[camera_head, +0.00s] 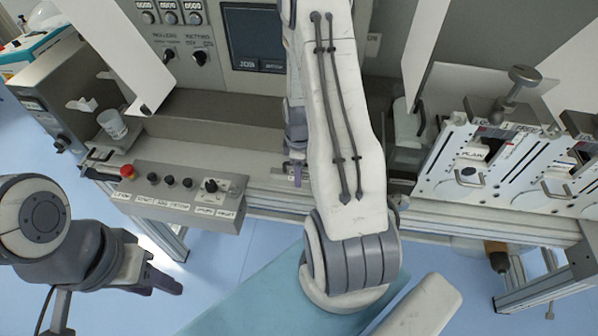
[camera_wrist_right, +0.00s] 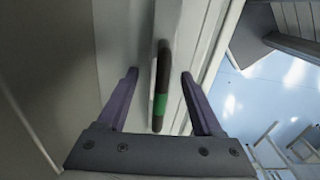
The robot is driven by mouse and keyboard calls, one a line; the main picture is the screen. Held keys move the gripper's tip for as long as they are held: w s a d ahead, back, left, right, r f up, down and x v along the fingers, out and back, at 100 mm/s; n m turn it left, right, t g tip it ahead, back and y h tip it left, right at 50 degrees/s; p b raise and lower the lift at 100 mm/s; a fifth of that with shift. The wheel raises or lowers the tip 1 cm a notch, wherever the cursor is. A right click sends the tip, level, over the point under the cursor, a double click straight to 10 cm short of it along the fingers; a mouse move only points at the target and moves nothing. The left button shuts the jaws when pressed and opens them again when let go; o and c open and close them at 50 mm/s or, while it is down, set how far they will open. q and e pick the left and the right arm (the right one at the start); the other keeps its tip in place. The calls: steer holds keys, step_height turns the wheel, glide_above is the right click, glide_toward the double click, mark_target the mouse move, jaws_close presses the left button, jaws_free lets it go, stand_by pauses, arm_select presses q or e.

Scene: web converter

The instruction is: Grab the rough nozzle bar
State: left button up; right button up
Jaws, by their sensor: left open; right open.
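In the right wrist view a dark upright bar-shaped handle with a green band (camera_wrist_right: 161,90) stands against a pale panel. I see no label on it, so I cannot tell whether it belongs to the rough nozzle bar. My right gripper (camera_wrist_right: 160,85) is open, one purple finger on each side of the handle in the picture; contact cannot be told. In the head view my right gripper (camera_head: 296,172) is mostly hidden behind my right arm, low at the machine front. My left gripper (camera_head: 168,283) is open and empty at lower left, away from the machine.
White plates, one marked PLAIN (camera_head: 468,152), stand on the right of the machine with a clamp knob (camera_head: 524,76). A control box (camera_head: 165,195) with a red button juts out at front left. A cup (camera_head: 112,124) stands at left. The blue floor is open at lower left.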

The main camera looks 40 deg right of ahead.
steer(key=shift+f, duration=0.1)
steer(key=shift+c, duration=0.3)
jaws_close()
stand_by(1.1)
